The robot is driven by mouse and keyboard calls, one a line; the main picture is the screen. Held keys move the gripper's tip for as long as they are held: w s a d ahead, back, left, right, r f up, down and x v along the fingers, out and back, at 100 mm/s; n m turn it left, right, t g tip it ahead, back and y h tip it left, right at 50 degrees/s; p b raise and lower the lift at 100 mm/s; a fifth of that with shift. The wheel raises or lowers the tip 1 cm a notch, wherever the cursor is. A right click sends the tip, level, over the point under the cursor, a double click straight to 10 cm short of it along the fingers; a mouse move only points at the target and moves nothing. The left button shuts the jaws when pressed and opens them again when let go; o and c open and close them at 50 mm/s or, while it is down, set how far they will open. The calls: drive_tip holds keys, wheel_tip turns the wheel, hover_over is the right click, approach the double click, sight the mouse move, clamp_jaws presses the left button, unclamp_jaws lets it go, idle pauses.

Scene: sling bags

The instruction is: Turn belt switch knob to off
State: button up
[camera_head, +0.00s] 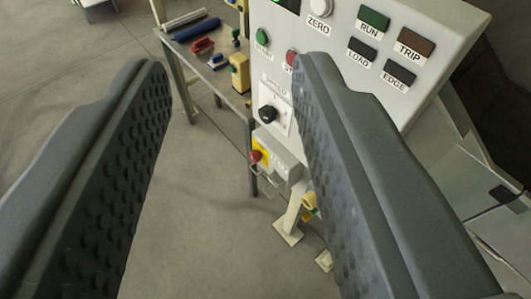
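A black knob (268,113) sits on a white plate labelled SPEED on the light grey control panel (330,70). Below the panel is a small grey box (284,172) with a yellow plate and a red knob (257,157). Its lettering is too small to read, and I cannot tell which knob is the belt switch or its setting. My gripper (228,68) is open and empty, its two dark dimpled fingers wide apart. The right finger overlaps the panel in the picture and hides part of it. Both knobs show between the fingers, nearer the right one.
The panel also bears a green START button (262,37), a partly hidden red button (291,58), a white ZERO button (320,7) and RUN, LOAD, TRIP and EDGE lamps. A table (222,82) with tools stands behind left. Open floor (195,220) lies between the fingers.

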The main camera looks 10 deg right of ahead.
drive_tip(key=shift+o, duration=0.3)
drive_tip(key=o, duration=0.4)
drive_tip(key=shift+w, duration=0.1)
drive_tip(key=shift+o, duration=0.2)
drive_tip(key=w+d+f+m+g+h+b, duration=0.25)
drive_tip(key=w+f, duration=0.45)
drive_tip(key=f, duration=0.4)
drive_tip(key=w+d+f+m+g+h+b, duration=0.1)
drive_tip(key=w+f+m+g+h+b, duration=0.2)
drive_tip(key=w+f, duration=0.7)
drive_tip(key=m+h+b, duration=0.5)
drive_tip(key=h+b, duration=0.4)
drive_tip(key=b, duration=0.6)
approach(252, 159)
drive_tip(key=shift+t, duration=0.35)
drive_tip(key=x, duration=0.6)
drive_tip(key=shift+d+f, duration=0.2)
drive_tip(key=shift+d, duration=0.1)
drive_tip(key=shift+x, duration=0.85)
drive_tip(key=shift+r, duration=0.1)
